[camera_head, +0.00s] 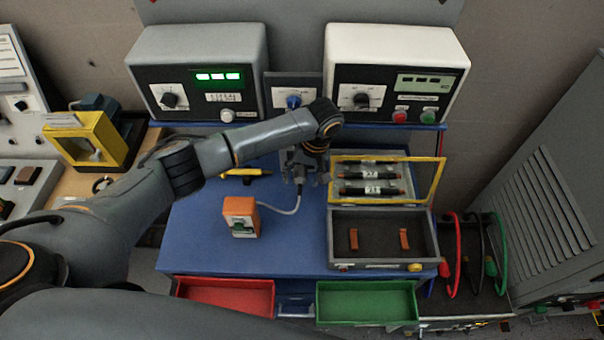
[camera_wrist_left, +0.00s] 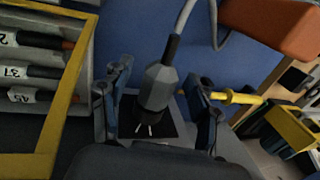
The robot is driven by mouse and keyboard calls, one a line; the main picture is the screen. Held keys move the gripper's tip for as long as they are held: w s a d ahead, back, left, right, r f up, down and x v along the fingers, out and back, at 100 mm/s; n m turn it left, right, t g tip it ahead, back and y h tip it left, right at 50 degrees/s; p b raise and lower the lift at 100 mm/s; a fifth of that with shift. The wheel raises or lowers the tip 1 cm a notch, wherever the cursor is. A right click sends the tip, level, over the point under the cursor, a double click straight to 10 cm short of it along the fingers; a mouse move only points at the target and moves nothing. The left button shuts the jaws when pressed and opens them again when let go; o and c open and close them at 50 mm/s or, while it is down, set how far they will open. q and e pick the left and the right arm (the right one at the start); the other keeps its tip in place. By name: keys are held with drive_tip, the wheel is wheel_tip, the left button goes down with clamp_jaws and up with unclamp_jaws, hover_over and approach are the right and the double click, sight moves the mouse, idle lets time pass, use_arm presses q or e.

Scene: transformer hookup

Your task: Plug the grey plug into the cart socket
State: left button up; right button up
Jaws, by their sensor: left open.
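The grey plug (camera_wrist_left: 158,88) shows in the left wrist view, with a black collar and a grey cable (camera_wrist_left: 184,18) at its upper end. Its other end is over a black square with white marks (camera_wrist_left: 165,130) on a grey plate. I cannot tell whether the plug is seated there. My left gripper (camera_wrist_left: 158,76) is open, with one finger on each side of the plug and gaps visible. In the head view the left gripper (camera_head: 303,172) is above the blue cart top, and the plug is mostly hidden. The cable runs to an orange box (camera_head: 240,217). My right gripper is not in view.
An open case (camera_head: 383,222) with a yellow-framed lid (camera_head: 436,183) stands just right of the gripper. A yellow tool (camera_head: 245,172) lies to the left. Two control units (camera_head: 200,45) (camera_head: 398,45) stand behind. The blue cart top (camera_head: 290,245) is clear in front.

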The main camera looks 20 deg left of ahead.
sight(300, 193)
use_arm(q)
drive_tip(key=shift+s+d, duration=0.2)
drive_tip(key=shift+s, duration=0.55)
drive_tip(key=shift+s+d, duration=0.25)
drive_tip(key=shift+s, duration=0.5)
drive_tip(key=shift+s+d, duration=0.2)
drive_tip(key=shift+s, duration=0.55)
drive_tip(key=v, duration=1.2)
